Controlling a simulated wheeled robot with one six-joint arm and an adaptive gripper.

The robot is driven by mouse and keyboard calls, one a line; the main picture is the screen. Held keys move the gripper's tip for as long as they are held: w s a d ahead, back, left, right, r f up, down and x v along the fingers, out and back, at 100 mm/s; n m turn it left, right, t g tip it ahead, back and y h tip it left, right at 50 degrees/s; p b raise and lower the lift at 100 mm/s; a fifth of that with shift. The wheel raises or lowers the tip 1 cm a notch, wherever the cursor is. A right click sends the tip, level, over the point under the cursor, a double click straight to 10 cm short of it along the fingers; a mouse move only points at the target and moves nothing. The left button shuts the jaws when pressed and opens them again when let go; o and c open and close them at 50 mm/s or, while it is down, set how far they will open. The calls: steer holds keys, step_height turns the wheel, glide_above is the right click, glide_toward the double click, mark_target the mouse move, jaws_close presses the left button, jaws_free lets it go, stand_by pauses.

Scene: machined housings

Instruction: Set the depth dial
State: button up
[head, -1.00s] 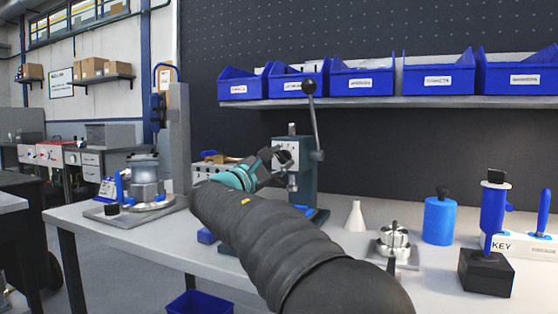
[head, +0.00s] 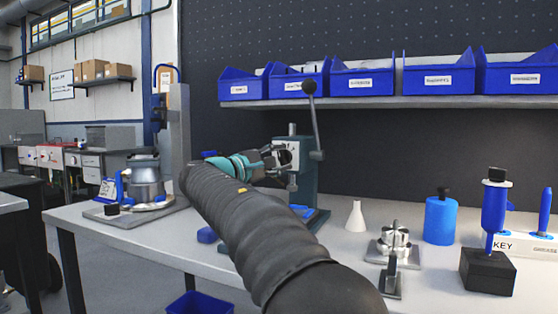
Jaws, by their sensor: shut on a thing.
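The arbor press (head: 304,182) stands upright on the bench, a dark green-grey column with a pale front plate (head: 294,149) and a long lever ending in a black ball (head: 309,87). My gripper (head: 284,157), dark with a teal band behind it, reaches the front plate from the left. Its fingers are shut on a small dark part at the plate, which looks like the depth dial. The fingers cover most of the dial, so its marks and setting cannot be read. The press's ram (head: 292,183) shows just below the gripper.
My arm crosses the bench's front middle. A white cone (head: 355,215), a metal fixture (head: 394,242), a blue bottle (head: 440,219) and a blue tool on a black block (head: 487,271) stand to the right. A clamped housing (head: 146,181) stands left. Blue bins (head: 363,82) line the shelf.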

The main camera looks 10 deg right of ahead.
steer(key=shift+m, duration=0.3)
steer(key=o, duration=1.1)
steer(key=shift+o, duration=0.2)
steer(key=v, duration=1.2)
steer(key=shift+r, duration=0.1)
